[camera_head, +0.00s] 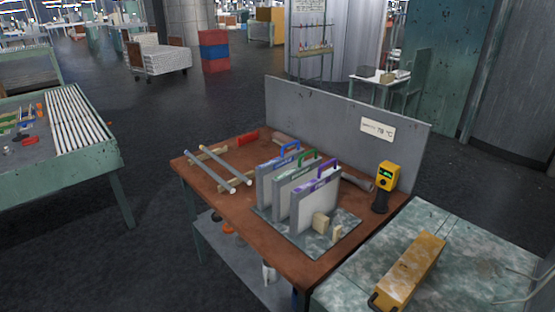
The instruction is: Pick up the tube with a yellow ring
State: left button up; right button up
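The left tube (211,171) and the right tube (227,166) rest across small tan wooden supports and run from back left to front right. Yellowish tan patches show near both ends of the pair. At this size I cannot tell a yellow ring from the supports, nor which tube bears one. Neither of my grippers is in view, and nothing touches the tubes.
Upright grey panels with blue, green and purple handles (318,184) stand right of the tubes. A yellow-and-black device (386,186) stands at the bench's right end. A grey back wall (345,128) closes the rear. A yellow case (408,270) lies on the side table. Floor left of the bench is clear.

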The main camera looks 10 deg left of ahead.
aim_at(244, 178)
jog(key=i+j+z, duration=0.2)
jog(key=j+z, duration=0.2)
jog(key=i+j+z, duration=0.1)
jog(key=j+z, duration=1.05)
jog(key=j, duration=0.15)
jog(key=i, duration=0.05)
